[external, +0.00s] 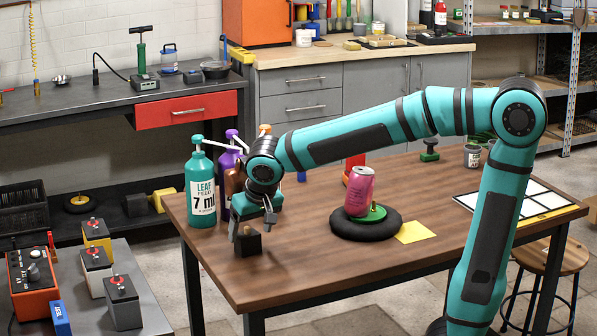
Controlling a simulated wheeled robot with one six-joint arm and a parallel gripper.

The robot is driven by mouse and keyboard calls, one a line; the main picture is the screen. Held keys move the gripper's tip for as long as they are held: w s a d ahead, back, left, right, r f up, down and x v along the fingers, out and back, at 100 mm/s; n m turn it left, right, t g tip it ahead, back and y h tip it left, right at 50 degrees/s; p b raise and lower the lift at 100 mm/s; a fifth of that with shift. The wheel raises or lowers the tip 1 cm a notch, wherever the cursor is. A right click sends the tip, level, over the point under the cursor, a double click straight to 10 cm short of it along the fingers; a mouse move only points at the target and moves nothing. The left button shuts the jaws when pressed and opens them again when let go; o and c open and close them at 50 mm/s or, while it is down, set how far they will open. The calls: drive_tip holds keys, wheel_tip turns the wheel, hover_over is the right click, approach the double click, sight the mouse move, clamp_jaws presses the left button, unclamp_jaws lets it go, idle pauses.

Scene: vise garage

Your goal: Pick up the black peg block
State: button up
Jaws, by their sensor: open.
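The black peg block (247,243) is a small dark block on the wooden table (330,285), near its left front part. My gripper (254,226) points down right at the block, with its fingers just above or around its top. One finger comes down at the block's right side and another at its left. The jaws are open. I cannot tell from this view whether a finger touches the block.
A teal pump bottle (202,185) and a purple one (228,170) stand close behind my gripper. A pink can (359,190) stands on a green disc in a black ring (365,228). A yellow sheet (415,232) lies beside it. The table front is clear.

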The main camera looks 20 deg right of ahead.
sight(249, 231)
drive_tip(key=shift+x, duration=1.8)
drive_tip(key=shift+w+a, duration=0.1)
drive_tip(key=shift+a, duration=0.05)
drive_tip(key=c, duration=1.1)
drive_tip(key=shift+r, duration=0.1)
drive_tip(key=shift+r, duration=0.15)
drive_tip(key=s+d, duration=0.1)
drive_tip(key=s, duration=0.9)
drive_tip(key=s+d, duration=0.2)
drive_tip(key=s, duration=0.9)
drive_tip(key=s+d+r, duration=0.1)
drive_tip(key=s, duration=0.9)
drive_tip(key=shift+s+d, duration=0.3)
drive_tip(key=shift+d, duration=0.05)
